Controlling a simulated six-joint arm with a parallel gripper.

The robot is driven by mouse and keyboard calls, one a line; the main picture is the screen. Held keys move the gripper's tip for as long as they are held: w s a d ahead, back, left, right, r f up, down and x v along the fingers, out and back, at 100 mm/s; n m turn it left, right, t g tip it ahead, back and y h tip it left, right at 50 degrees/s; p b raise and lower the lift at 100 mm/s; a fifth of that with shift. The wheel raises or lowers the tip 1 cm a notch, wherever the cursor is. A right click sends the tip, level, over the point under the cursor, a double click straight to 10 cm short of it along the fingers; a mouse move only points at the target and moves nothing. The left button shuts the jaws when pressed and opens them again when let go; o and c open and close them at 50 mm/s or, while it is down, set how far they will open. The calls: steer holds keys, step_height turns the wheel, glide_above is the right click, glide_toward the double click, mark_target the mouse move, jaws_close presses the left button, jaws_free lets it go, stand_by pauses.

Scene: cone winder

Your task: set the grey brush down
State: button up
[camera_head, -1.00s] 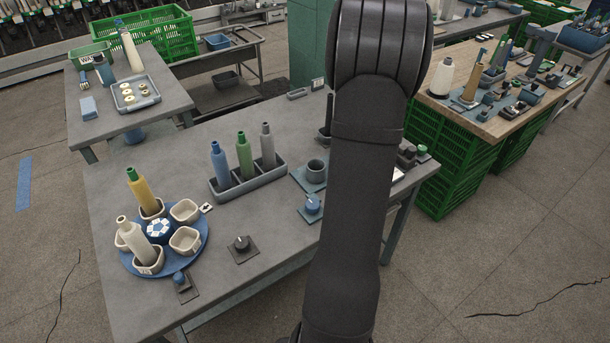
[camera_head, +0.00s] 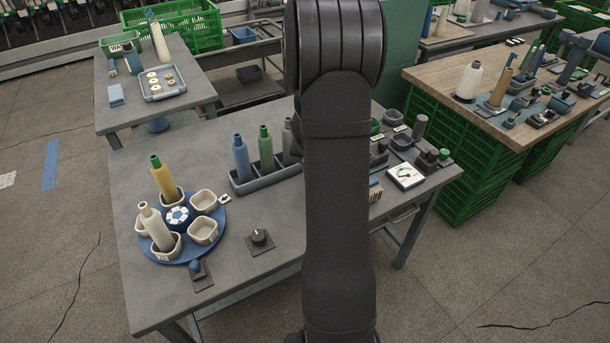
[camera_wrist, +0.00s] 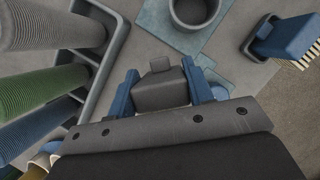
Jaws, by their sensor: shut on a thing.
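In the wrist view, the grey brush (camera_wrist: 160,92) is a dark grey block with a small tab at its far end. My gripper (camera_wrist: 163,84) is shut on it, with one blue finger on each side. Its bristles are not visible, and I cannot tell its height above the table. In the head view, my arm hides my gripper and the grey brush. The grey table (camera_head: 225,285) lies below.
A rack (camera_wrist: 98,75) of grey, green and blue bobbins stands close left of my gripper. A round cup (camera_wrist: 195,12) on a blue-grey plate is beyond it. A blue brush with pale bristles (camera_wrist: 287,42) is at right. A blue turntable (camera_head: 212,232) holds cups.

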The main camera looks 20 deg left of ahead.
steer(key=shift+w+a+f, duration=0.1)
steer(key=shift+a+f, duration=0.35)
steer(key=shift+f, duration=0.5)
steer(key=shift+w+a+f, duration=0.1)
steer(key=shift+a+f, duration=0.4)
steer(key=shift+f, duration=0.5)
steer(key=shift+w+a+f, duration=0.1)
steer(key=shift+a+f, duration=0.35)
steer(key=shift+f, duration=0.5)
steer(key=o, duration=1)
steer(key=shift+f, duration=0.15)
steer(key=v, duration=1.2)
steer(key=shift+r, duration=0.25)
